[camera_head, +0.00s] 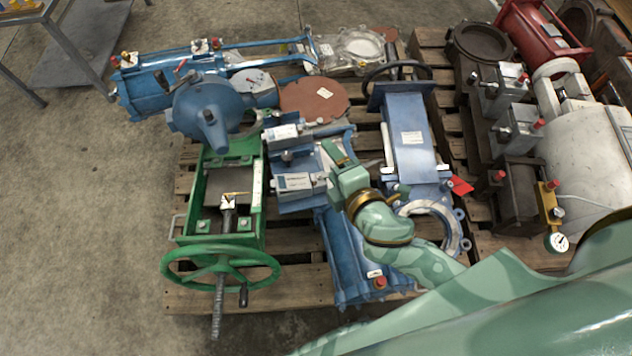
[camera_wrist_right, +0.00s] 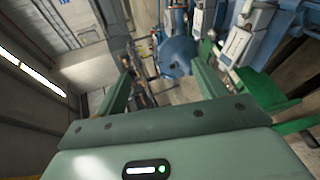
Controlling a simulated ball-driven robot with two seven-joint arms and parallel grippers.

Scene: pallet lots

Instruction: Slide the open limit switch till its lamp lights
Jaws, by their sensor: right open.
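Two grey boxes with white labels, which look like limit switches, sit on blue brackets mid-pallet in the head view: an upper box (camera_head: 285,134) and a lower box (camera_head: 294,183). I cannot tell which is the open one, and no lit lamp shows on either. My right gripper (camera_head: 328,165) is open and empty, just right of the lower box; I cannot tell if it touches. In the right wrist view, its two green fingers stand apart (camera_wrist_right: 163,74), and a labelled grey box (camera_wrist_right: 238,46) lies beyond the right finger. My left gripper is out of view.
A green valve frame with a handwheel (camera_head: 220,262) stands left of the boxes. A blue round actuator (camera_head: 207,106) is behind it. A blue gate valve (camera_head: 410,136) lies close on the right. Wooden pallets (camera_head: 290,298) carry it all.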

